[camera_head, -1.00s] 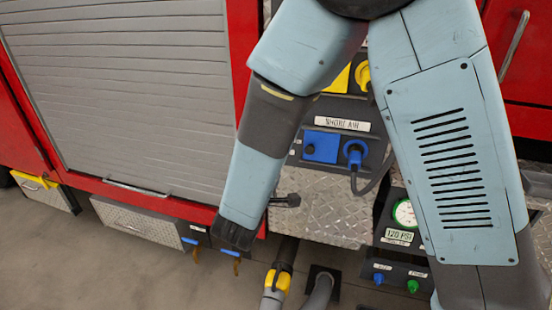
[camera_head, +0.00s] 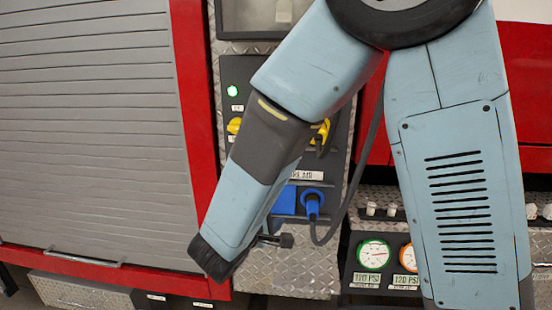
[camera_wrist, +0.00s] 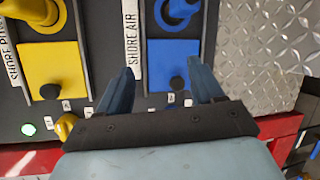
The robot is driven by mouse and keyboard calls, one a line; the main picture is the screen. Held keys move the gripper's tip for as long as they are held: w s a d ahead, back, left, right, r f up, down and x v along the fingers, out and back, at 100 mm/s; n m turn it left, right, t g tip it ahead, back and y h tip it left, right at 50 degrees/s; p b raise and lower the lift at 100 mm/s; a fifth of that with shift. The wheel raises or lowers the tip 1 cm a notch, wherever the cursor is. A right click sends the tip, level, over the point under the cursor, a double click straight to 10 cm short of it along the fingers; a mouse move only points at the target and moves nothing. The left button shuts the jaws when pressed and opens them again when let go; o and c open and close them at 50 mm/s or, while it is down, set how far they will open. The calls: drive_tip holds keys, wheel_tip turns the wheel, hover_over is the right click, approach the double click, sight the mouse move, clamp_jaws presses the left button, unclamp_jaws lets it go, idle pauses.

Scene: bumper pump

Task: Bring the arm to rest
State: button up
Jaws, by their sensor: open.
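My gripper (camera_wrist: 160,92) shows in the wrist view with its two blue-grey fingers spread apart and nothing between them. Its fingers point at the panel by the blue shore air cover (camera_wrist: 172,66), which shows beyond and between them. I cannot tell whether they touch the panel. In the head view my arm crosses the picture, and its forearm covers part of the panel. A small dark piece shows at the arm's lower end, but the fingers are not clear there.
A blue plug (camera_head: 312,203) with a dark cable sits in the panel. A yellow cover (camera_wrist: 55,72) is left of the blue one in the wrist view. Gauges (camera_head: 373,254) are low in the middle. A grey roller shutter (camera_head: 90,140) fills the left.

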drive_tip(key=s+d+r+m+g+h, duration=0.1)
drive_tip(key=s+d+r+m+g, duration=0.15)
drive_tip(key=d, duration=0.45)
drive_tip(key=s+d+r+m+g, duration=0.1)
drive_tip(key=d+m+g, duration=0.25)
drive_tip(key=d, duration=0.35)
drive_tip(key=s+d+r+m+g+h, duration=0.1)
drive_tip(key=s+d+r+m+g, duration=0.2)
drive_tip(key=d, duration=0.5)
drive_tip(key=s+d+r+m+y, duration=0.4)
drive_tip(key=s+r+m+y, duration=0.2)
drive_tip(key=s+y, duration=0.2)
drive_tip(key=shift+s+d+m+y, duration=0.15)
drive_tip(key=shift+s+m+y, duration=0.15)
drive_tip(key=shift+s+y, duration=0.15)
